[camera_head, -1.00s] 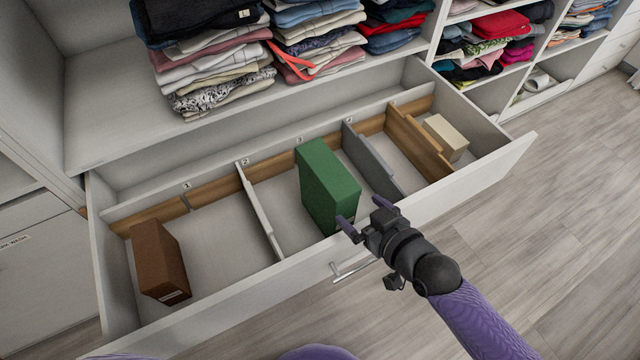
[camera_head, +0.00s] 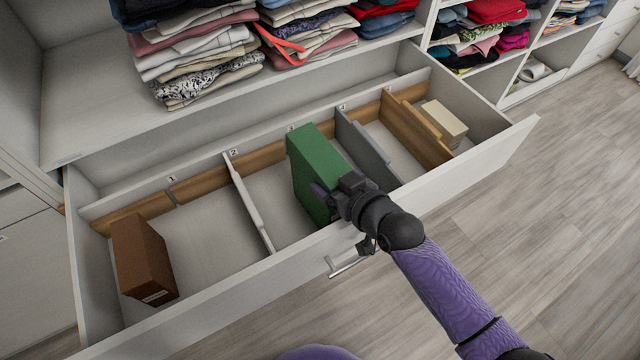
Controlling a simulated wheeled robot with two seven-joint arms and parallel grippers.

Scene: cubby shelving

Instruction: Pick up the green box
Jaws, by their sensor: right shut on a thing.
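The green box (camera_head: 312,165) stands upright in the open drawer, in the compartment between the white divider and the grey divider. My right gripper (camera_head: 330,200) reaches over the drawer's front wall from the right and is shut on the near end of the green box. The gripper hides the box's lower right part, and the far finger is hidden. I cannot tell whether the box's bottom touches the drawer floor. My left gripper is not in view.
The drawer (camera_head: 250,275) also holds a brown box (camera_head: 142,258) at the left and a beige box (camera_head: 444,122) at the right. A white divider (camera_head: 250,208), a grey divider (camera_head: 365,150) and wooden dividers (camera_head: 415,130) separate compartments. Folded clothes (camera_head: 200,55) are stacked on the shelf behind.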

